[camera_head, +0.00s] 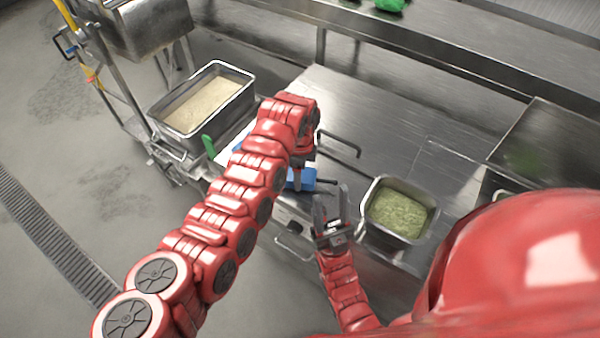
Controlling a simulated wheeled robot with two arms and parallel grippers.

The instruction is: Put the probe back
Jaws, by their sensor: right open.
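I cannot make out the probe for certain. A blue object (302,180) lies on the steel table (385,130), mostly hidden behind my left arm. My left gripper (297,180) points down over the blue object, largely covered by its own arm; its jaws are too hidden to read. My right gripper (331,200) is open at the table's front edge, just left of a steel pan of green food (368,205). Nothing shows between its fingers. A thin dark bent rod or handle (340,142) shows just right of my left wrist.
A deep steel pan of pale rice (250,80) stands at the left, with a green upright piece (208,146) at its near side. A steel shelf (450,45) runs along the back. The table's middle right is clear. A floor drain (55,240) lies far left.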

